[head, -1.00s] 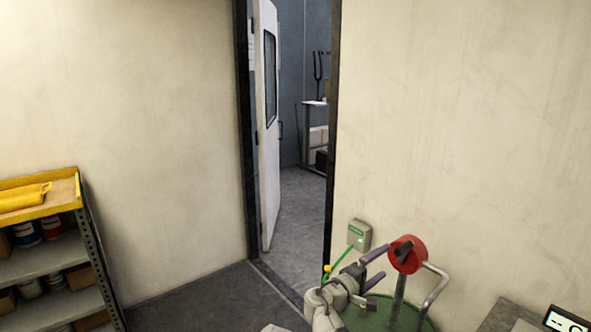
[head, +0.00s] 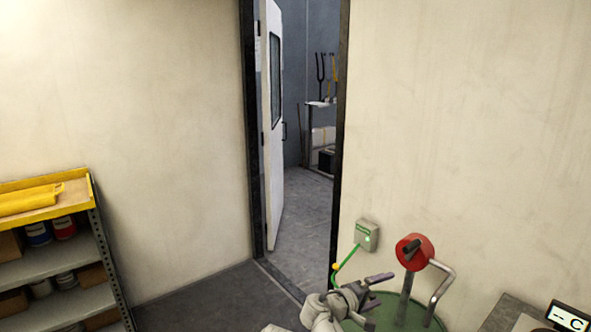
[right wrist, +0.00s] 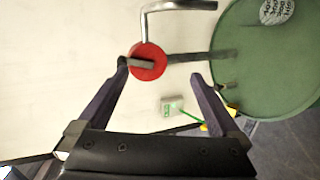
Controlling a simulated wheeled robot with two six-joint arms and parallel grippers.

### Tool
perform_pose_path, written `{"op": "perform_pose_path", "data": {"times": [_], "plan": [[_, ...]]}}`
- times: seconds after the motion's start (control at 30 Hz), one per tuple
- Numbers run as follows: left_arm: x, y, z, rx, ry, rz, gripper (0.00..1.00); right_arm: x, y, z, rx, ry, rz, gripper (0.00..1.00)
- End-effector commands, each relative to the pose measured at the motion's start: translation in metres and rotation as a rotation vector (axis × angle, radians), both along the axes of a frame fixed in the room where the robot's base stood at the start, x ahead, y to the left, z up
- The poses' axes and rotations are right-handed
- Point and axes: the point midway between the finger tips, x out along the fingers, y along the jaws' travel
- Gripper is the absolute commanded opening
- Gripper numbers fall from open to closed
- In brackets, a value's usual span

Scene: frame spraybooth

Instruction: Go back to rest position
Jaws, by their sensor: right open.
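My right gripper (head: 381,300) is open and empty at the lower middle of the head view, over the green drum (head: 375,312). Its two dark fingers are spread apart. A red round hub with a dark grip (head: 415,251) stands up and to the right of the fingers, on a metal post with a bent handle. In the right wrist view the red hub (right wrist: 148,62) shows beyond the fingertips, nearer the left finger, with nothing held between them. My left gripper is out of view.
A grey-green box (head: 367,235) with a green cable is on the wall behind the drum. An open white door (head: 270,130) stands in the doorway. A shelf with a yellow top (head: 75,190) is at left. A display (head: 568,318) sits at lower right.

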Motion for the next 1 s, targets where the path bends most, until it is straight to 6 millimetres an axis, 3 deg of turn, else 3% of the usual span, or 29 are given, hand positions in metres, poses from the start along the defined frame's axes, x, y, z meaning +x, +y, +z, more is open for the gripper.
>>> {"op": "perform_pose_path", "data": {"times": [0.27, 0.5, 0.7, 0.83, 1.0], "plan": [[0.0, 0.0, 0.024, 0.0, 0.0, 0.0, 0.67, -0.053, 0.024, -0.044, 0.316, 0.139, -0.079, 1.0], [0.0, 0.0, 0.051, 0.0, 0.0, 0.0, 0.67, -0.138, 0.093, -0.088, 0.735, 0.403, -0.164, 1.0], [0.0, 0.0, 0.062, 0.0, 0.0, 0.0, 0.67, -0.189, 0.142, -0.096, 0.955, 0.581, -0.193, 1.0], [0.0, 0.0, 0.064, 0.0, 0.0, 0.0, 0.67, -0.203, 0.157, -0.096, 1.016, 0.635, -0.198, 1.0], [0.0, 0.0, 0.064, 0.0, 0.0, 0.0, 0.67, -0.207, 0.161, -0.097, 1.032, 0.65, -0.199, 1.0]]}}
